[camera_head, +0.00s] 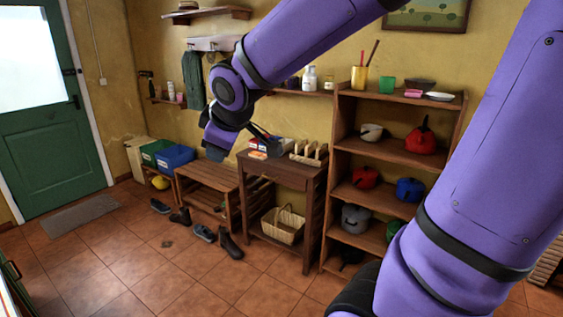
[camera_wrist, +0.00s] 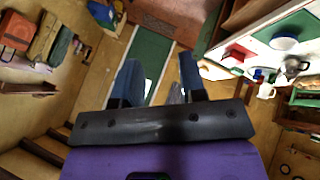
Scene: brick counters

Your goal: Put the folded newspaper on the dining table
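Small white, blue and red-orange items (camera_head: 264,147) lie at that table's back left, partly hidden by the gripper. I cannot make out a folded newspaper among them or elsewhere. A white-topped table with green areas (camera_wrist: 245,38) shows at the upper right of the wrist view, carrying dishes and a kettle. It may be the dining table.
A toast-rack-like wooden holder (camera_head: 308,153) stands on the side table. A low slatted bench (camera_head: 207,178) is to its left, a shelf of pots (camera_head: 374,148) to its right. Shoes (camera_head: 204,233) lie on the floor before the bench. Tiled floor at front left is clear.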

